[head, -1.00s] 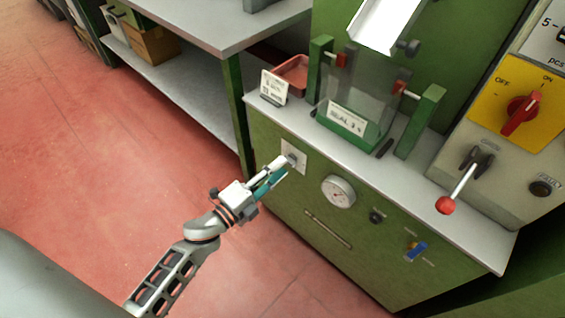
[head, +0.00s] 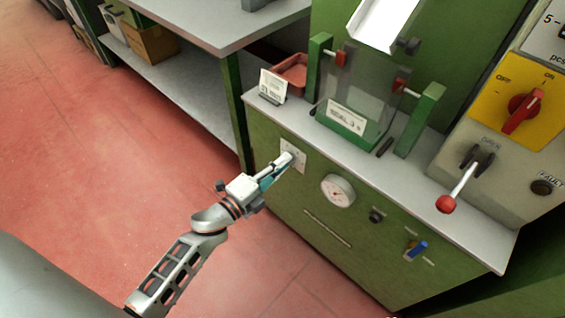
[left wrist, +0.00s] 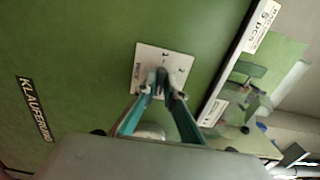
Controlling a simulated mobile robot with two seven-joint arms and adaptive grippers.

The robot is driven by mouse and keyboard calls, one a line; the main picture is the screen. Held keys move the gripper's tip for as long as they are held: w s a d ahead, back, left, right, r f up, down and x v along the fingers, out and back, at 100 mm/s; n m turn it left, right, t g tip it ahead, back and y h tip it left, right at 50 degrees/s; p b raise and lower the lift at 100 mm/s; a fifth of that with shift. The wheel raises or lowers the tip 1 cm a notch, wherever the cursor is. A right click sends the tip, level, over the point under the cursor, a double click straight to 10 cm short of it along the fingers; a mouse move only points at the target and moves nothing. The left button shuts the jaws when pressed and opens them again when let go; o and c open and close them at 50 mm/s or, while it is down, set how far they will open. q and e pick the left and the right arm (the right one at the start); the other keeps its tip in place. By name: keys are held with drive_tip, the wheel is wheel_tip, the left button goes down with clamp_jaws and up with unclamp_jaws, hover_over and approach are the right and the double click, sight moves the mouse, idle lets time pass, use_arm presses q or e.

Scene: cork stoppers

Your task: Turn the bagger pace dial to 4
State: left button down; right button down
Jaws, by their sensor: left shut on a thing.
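The pace dial's white square plate (head: 298,150) is on the green front panel of the bagger, below the worktop. It also shows in the left wrist view (left wrist: 181,62), with small marks around its middle. My left gripper (head: 285,161) reaches it from the lower left. In the left wrist view its teal fingers (left wrist: 164,88) meet at the middle of the plate and are shut on the dial's dark knob. The fingers cover most of the knob, so I cannot read where it points. My right gripper is in neither view now.
Right of the plate on the same panel are a round gauge (head: 337,191), a small black knob (head: 376,215) and a blue-handled switch (head: 417,249). A red-ball lever (head: 446,204) overhangs the worktop. The red floor (head: 120,150) at left is clear.

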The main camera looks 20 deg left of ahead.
use_arm(q)
drive_tip(key=shift+w+d+r+m, duration=0.1)
drive_tip(key=shift+m, duration=0.2)
drive_tip(key=c, duration=2.1)
unclamp_jaws()
drive_tip(key=shift+c, duration=0.2)
drive_tip(key=v, duration=1.2)
